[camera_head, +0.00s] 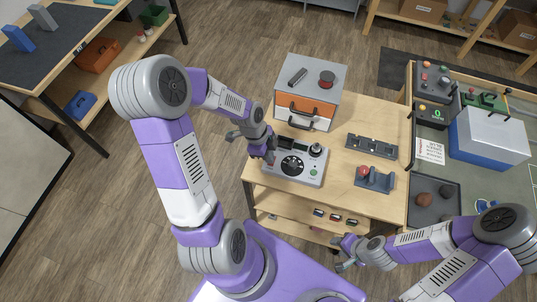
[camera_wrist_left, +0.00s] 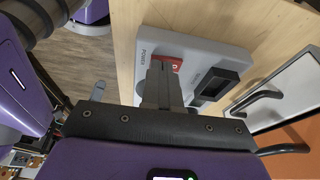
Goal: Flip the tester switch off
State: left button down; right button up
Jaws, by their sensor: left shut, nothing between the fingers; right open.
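The tester (camera_head: 317,177) is a light grey box with a black dial, a green button and a dark display, near the left front of the wooden table. In the left wrist view its grey top (camera_wrist_left: 205,50) carries a "POWER" label beside a red rocker switch (camera_wrist_left: 177,65). My left gripper (camera_head: 270,158) is shut and empty at the tester's left side. In the wrist view its fingertips (camera_wrist_left: 160,66) are right at the switch and partly hide it; I cannot tell whether they touch. My right gripper (camera_head: 343,252) is open and empty, low in front of the table.
A further bench with a blue and white box (camera_head: 488,138) is at the right.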

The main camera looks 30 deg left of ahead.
pick_arm(q)
jog(key=r+p, duration=0.2)
jog(key=r, duration=0.1)
jog(key=r+p, duration=0.1)
jog(key=shift+w+r+p, duration=0.25)
jog(key=shift+r+p, duration=0.1)
jog(key=shift+p, duration=0.05)
jog(key=a+v, duration=0.1)
jog(key=v, duration=0.8)
jog(key=shift+w+p, duration=0.35)
jog(key=shift+w, duration=0.4)
jog(key=shift+f, duration=0.15)
